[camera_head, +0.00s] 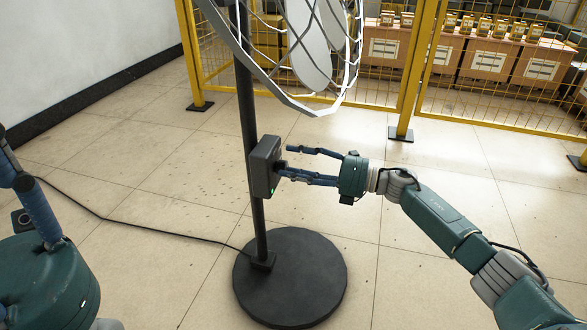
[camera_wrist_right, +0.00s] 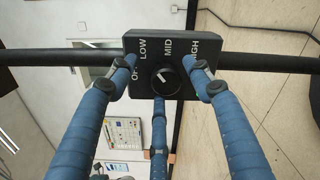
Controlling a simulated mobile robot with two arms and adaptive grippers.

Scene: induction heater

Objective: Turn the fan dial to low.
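The fan's black control box (camera_head: 264,166) is on the stand's pole. In the right wrist view, the fan dial (camera_wrist_right: 166,81) is a round black knob below the labels OFF, LOW, MID and HIGH. Its white mark points up and left, seemingly towards LOW. My right gripper (camera_head: 287,161) is at the box with its fingers spread. In the right wrist view two fingertips of the right gripper (camera_wrist_right: 166,71) lie either side of the dial, and a third finger lies below it. Nothing is between them except the dial; contact is unclear. My left gripper (camera_head: 35,210) is partly cut off at the left edge.
The fan's wire cage (camera_head: 318,104) hangs above the box. Its round black base (camera_head: 290,280) stands on the tiled floor, and a cable (camera_head: 130,222) runs left from the stand. A yellow mesh fence (camera_head: 402,110) with boxes behind stands at the back. Floor around the base is clear.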

